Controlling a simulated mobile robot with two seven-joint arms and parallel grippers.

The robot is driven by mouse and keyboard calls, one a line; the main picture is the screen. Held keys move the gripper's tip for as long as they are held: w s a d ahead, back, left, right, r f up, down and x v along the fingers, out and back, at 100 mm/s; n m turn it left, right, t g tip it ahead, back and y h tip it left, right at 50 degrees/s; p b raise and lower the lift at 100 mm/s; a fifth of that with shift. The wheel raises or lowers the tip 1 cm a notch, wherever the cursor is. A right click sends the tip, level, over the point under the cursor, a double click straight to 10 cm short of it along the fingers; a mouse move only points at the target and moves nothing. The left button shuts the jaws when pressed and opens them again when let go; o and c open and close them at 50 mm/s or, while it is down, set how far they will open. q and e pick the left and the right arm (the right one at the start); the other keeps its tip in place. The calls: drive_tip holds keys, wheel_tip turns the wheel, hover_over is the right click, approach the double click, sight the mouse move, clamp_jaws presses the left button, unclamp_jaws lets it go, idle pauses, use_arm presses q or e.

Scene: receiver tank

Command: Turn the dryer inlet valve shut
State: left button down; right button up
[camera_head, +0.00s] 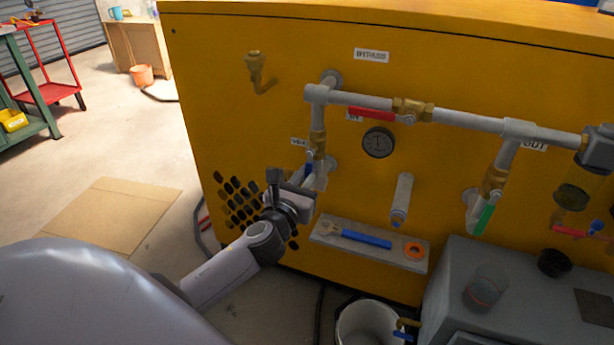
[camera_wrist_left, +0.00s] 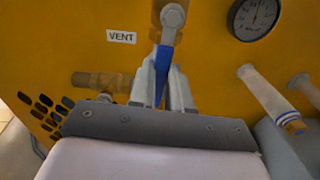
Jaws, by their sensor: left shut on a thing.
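The inlet valve (camera_head: 318,143) is a brass body on the left vertical pipe of the yellow dryer cabinet. Its blue lever (camera_head: 308,169) points down from the pivot, roughly along the pipe. My left gripper (camera_head: 311,177) is shut on this lever, partly covering it. In the left wrist view the blue lever (camera_wrist_left: 165,62) runs down from its grey pivot between the two fingers (camera_wrist_left: 163,85), and its lower end is hidden. My right gripper is out of view.
A red bypass lever (camera_head: 370,114) and a gauge (camera_head: 378,142) are to the right of the valve, with a green lever (camera_head: 485,219) farther right. A shelf (camera_head: 321,238) with a blue-handled tool sits below. A white bucket (camera_head: 370,325) stands on the floor.

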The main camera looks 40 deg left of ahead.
use_arm(q)
drive_tip(key=s+a+r+m+p, duration=0.1)
drive_tip(key=a+r+m+p, duration=0.4)
drive_tip(key=m+p, duration=1.2)
drive_tip(key=shift+s+a+r+p, duration=0.2)
drive_tip(key=shift+r+p, duration=0.2)
drive_tip(key=shift+p, duration=1.05)
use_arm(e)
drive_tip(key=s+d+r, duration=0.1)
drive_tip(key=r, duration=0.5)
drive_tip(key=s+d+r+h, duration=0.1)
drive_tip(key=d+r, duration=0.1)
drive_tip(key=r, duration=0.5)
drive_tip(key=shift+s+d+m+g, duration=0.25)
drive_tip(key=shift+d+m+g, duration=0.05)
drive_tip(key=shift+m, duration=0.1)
use_arm(q)
drive_tip(key=shift+m, duration=0.3)
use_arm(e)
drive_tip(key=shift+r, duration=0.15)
use_arm(q)
drive_tip(key=c, duration=1.1)
unclamp_jaws()
drive_tip(key=shift+o, duration=0.2)
